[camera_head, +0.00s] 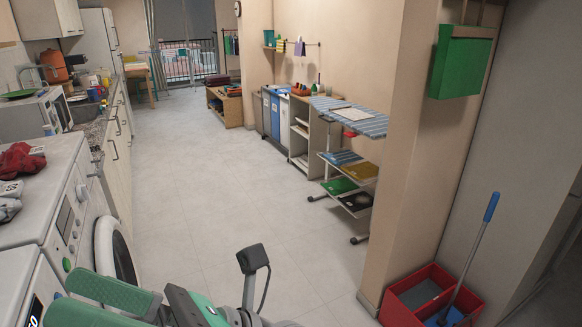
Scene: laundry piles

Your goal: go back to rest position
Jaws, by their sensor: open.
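My gripper (62,295) is at the lower left edge of the head view, in front of the washing machines. Its two green fingers point left and are apart, with nothing seen between them. The lower finger is partly cut off by the bottom edge. My arm with its black wrist parts runs along the bottom of the view, and most of it is out of frame.
White washers (68,215) stand at left with red cloth (20,160) and grey cloth (8,205) on top. A striped ironing board (365,124) and a red bin (395,312) with a blue-handled mop are at right. The middle floor (220,190) is clear.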

